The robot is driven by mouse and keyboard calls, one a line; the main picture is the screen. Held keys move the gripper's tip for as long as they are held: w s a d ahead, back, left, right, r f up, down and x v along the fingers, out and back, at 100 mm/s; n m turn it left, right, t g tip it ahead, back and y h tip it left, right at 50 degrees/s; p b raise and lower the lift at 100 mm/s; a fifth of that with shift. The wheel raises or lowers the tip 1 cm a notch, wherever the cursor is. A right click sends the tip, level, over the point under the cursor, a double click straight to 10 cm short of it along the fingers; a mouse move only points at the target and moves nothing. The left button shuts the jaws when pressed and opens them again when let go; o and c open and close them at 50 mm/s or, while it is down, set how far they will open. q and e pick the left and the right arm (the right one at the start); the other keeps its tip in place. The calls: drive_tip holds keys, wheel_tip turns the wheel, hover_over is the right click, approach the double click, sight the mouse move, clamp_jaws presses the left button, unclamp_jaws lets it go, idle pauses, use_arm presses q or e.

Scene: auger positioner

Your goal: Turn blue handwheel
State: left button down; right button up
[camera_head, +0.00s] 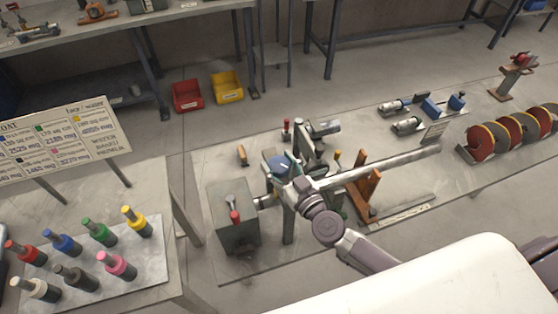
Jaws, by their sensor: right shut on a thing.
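The blue handwheel (278,165) is on the auger positioner in the middle of the view, beside a grey-green box (234,222) with a red-tipped lever. My right arm comes in from the lower right, and my right gripper (288,178) is at the handwheel, shut on it. The gripper and wrist cover part of the wheel, and the fingertips are small and hard to make out. A long metal tube (375,167) runs from the positioner to the right. My left gripper is not in view.
An orange stand (366,187) is under the tube. Colored-top pegs (101,231) stand on a plate at the left, below a labelled board (65,143). Red (187,95) and yellow (228,87) bins sit on the floor behind.

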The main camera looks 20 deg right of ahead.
drive_tip(key=o, duration=1.2)
drive_tip(key=shift+s, duration=0.1)
drive_tip(key=v, duration=1.2)
